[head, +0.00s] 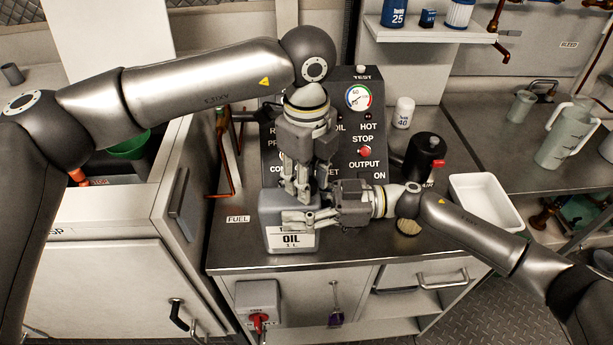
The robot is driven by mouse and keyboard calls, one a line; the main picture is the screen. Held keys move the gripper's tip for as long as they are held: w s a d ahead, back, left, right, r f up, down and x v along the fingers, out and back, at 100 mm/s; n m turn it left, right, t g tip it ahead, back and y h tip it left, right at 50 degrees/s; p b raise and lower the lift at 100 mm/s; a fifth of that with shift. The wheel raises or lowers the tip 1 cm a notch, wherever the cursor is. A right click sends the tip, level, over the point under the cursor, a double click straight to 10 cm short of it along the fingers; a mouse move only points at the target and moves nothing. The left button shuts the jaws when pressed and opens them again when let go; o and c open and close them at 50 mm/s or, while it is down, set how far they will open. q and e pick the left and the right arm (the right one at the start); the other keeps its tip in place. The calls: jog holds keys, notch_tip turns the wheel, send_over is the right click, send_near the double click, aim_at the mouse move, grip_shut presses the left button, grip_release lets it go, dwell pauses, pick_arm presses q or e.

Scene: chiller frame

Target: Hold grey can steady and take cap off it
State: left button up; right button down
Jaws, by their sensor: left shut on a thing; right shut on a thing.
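The grey can (272,238) stands upright on the worktop, with a white "OIL 1 L" label on its front. My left gripper (296,194) comes down from above, with its fingers closed at the top of the can. My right gripper (287,221) reaches in from the right, its fingers closed across the upper front of the can, just below the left fingers. The cap is hidden by the fingers, so its seat on the can cannot be seen. Exactly what each pair of fingertips touches is partly covered.
A control panel (368,158) with a gauge stands close behind the can. A black canister (424,160), a white bottle (403,112) and a white tray (486,198) are to the right. A "FUEL" label (238,219) lies left of the can, near the worktop's front edge.

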pick_arm(q)
jog(key=shift+r, duration=0.1)
dwell(0.3)
jog(key=shift+r, duration=1)
jog(key=shift+r, duration=2.05)
pick_arm(e)
jog(key=shift+f, duration=0.1)
jog(key=c, duration=0.5)
grip_release()
jog(key=shift+d, duration=0.1)
